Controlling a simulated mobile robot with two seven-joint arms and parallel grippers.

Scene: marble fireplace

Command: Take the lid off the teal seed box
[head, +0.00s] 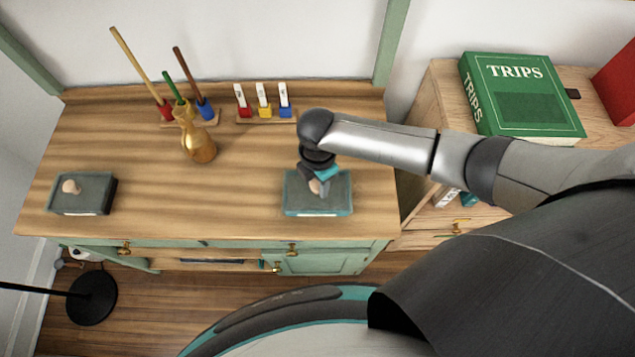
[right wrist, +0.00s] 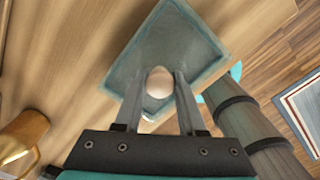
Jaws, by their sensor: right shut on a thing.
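The teal seed box (head: 345,205) sits near the front right of the wooden cabinet top. It is low and rectangular, and its teal rim also shows in the right wrist view (right wrist: 215,50). Its lid has a pale round knob, which shows in the right wrist view (right wrist: 159,82). My right gripper (head: 317,182) points down over the box and is shut on this knob, with one finger on each side. I cannot tell whether the lid sits on the box or is slightly raised. My left gripper is not in view.
A second, greyer box with a pale knob (head: 71,186) stands at the front left. A green book (head: 520,95) lies at right. The middle front of the cabinet top is clear.

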